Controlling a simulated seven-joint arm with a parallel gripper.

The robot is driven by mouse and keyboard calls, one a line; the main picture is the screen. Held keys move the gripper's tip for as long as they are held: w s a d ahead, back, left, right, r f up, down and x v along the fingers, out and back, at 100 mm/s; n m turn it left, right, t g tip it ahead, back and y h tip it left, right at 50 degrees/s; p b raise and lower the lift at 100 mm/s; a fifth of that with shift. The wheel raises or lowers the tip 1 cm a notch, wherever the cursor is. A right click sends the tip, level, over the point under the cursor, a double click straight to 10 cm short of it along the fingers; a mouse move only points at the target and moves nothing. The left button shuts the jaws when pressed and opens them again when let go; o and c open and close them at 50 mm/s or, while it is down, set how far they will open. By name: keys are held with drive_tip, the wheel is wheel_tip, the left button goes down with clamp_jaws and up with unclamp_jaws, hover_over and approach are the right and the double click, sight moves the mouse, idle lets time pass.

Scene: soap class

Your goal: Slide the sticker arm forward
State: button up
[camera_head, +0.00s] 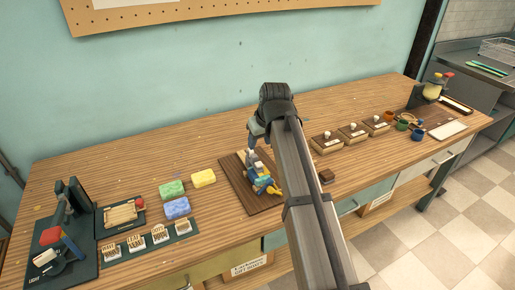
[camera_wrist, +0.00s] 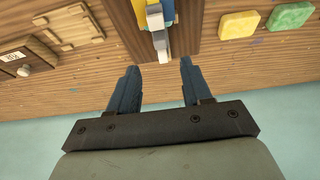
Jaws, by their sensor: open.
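The sticker device stands on a dark brown board (camera_head: 237,183) in the middle of the bench. The sticker arm (camera_head: 262,180) shows blue and yellow parts, with a pale part behind. In the wrist view the sticker arm (camera_wrist: 157,25) is at the top centre, with a grey-white end pointing down toward my fingers. My gripper (camera_wrist: 157,80) is open and empty, its two blue-grey fingers either side of that end's line, apparently not touching it. In the head view my gripper (camera_head: 253,135) is at the board's back edge, partly hidden by my arm.
Green (camera_head: 172,188), yellow (camera_head: 203,177) and blue (camera_head: 177,208) soap blocks lie left of the board. A dark stamping station (camera_head: 68,235) is at the far left. Small wooden boxes (camera_head: 326,143) and coloured cups (camera_head: 402,124) stand to the right. The wall is behind.

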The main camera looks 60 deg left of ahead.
drive_tip(key=shift+v, duration=1.85)
